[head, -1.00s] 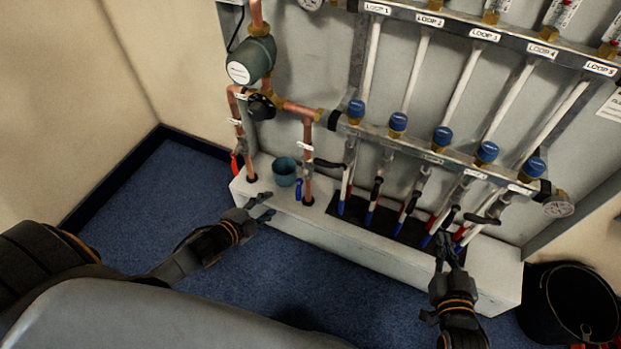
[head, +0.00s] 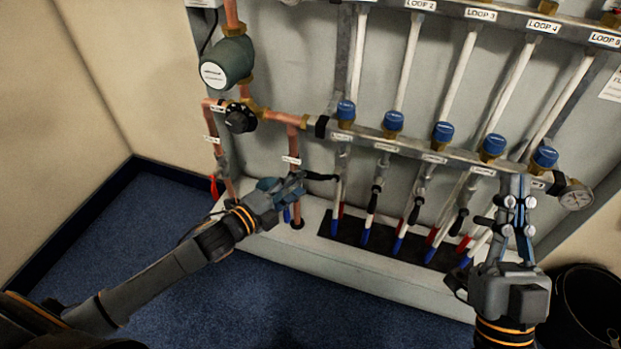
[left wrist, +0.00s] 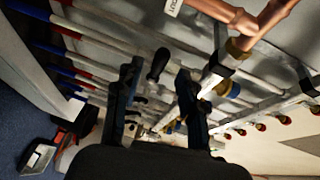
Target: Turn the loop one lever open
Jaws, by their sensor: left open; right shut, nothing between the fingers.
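The loop one lever (head: 322,177) is a black handle on the leftmost white pipe, below its blue cap (head: 346,110). It sticks out sideways to the left, across the pipe's line. My left gripper (head: 300,184) is open just left of the lever's free end. In the left wrist view a black lever (left wrist: 158,63), probably this one, shows beyond and between the two open fingers (left wrist: 158,75); I see no clear contact. My right gripper (head: 516,185) is shut and empty, pointing up in front of the manifold's right end.
Black levers (head: 415,213) on the middle loops lie roughly along their pipes; the rightmost lever (head: 485,221) sticks out sideways. A copper pipe (head: 294,165) stands by my left gripper. A gauge (head: 575,198) and black bucket (head: 585,305) are at right.

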